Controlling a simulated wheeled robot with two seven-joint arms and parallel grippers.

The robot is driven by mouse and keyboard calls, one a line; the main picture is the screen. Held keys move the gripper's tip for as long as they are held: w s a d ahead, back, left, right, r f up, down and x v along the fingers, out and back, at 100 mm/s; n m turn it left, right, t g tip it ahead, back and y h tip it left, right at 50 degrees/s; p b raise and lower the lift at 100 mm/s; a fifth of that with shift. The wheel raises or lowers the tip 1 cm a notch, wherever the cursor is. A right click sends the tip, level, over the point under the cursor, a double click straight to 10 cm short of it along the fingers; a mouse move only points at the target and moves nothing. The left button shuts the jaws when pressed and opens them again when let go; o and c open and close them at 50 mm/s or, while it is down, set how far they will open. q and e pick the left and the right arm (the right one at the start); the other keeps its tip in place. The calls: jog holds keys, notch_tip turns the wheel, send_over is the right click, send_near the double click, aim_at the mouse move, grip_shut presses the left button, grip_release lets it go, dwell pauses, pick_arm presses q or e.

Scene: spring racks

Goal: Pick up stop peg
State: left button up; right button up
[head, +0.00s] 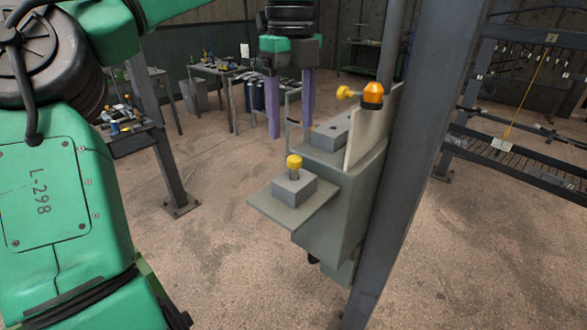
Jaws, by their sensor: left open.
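The stop peg (294,163) appears to be the yellow-headed peg standing upright in a grey block (294,188). The block sits on a small grey shelf (266,203) on the side of a grey cabinet. The peg's lower part is hidden in the block. My left gripper (290,131) points down with its two purple fingers spread apart, and nothing is between them. In the picture it is above the peg, clear of it. My right gripper is not in view.
A grey post (415,170) stands right of the cabinet (338,215). An orange part (373,93) and a yellow knob (345,92) are by the cabinet's upright panel. Tables with tools (215,69) stand behind, and a rack (520,160) at right. Floor left of the shelf is clear.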

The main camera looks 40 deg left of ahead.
aim_at(295, 159)
pick_arm(q)
jog(key=f, duration=0.3)
jog(key=f+p, duration=0.1)
jog(key=f, duration=0.1)
jog(key=f+p, duration=0.1)
jog(key=f, duration=0.2)
jog(key=shift+w+d+f, duration=0.15)
jog(key=shift+d+f, duration=0.15)
jog(key=shift+a+f, duration=0.2)
jog(key=shift+f, duration=0.1)
jog(key=shift+d+r, duration=0.1)
jog(key=shift+d, duration=0.05)
grip_shut()
